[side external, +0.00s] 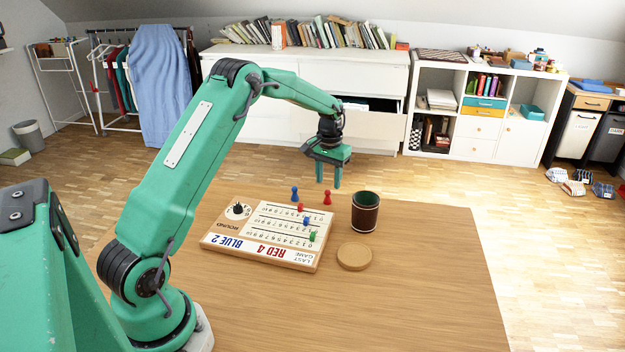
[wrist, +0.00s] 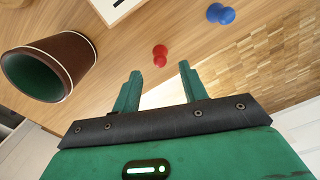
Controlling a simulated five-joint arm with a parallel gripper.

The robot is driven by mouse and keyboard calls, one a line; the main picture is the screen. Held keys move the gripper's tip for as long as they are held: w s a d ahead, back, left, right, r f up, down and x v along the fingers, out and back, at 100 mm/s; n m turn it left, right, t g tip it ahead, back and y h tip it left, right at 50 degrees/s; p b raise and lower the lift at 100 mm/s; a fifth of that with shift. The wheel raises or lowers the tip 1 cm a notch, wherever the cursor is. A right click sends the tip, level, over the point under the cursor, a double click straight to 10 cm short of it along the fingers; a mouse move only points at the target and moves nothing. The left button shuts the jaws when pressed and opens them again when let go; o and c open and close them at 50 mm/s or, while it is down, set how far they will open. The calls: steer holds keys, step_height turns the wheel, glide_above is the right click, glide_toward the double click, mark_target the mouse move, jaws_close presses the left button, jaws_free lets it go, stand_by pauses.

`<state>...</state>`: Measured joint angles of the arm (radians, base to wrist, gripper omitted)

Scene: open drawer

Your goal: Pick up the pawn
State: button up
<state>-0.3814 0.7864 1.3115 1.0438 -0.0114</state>
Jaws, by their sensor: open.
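A red pawn (side external: 327,198) and a blue pawn (side external: 294,194) stand on the wooden table, just behind the scoreboard. My gripper (side external: 328,184) is above the table near the red pawn, fingers pointing down, open and empty. In the wrist view, the red pawn (wrist: 160,56) shows just beyond the gap between my fingertips (wrist: 158,70). The blue pawn (wrist: 220,14) lies farther off, up and to the right there. Neither pawn appears to be touched.
A scoreboard (side external: 232,240) with small coloured pegs lies left of a brown dice cup (side external: 365,212), which also shows at left in the wrist view (wrist: 62,58). A round wooden disc (side external: 355,256) lies in front of the cup. The table's right side is clear.

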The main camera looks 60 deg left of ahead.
mark_target(328, 190)
steer(key=shift+f, duration=2.6)
jaws_close()
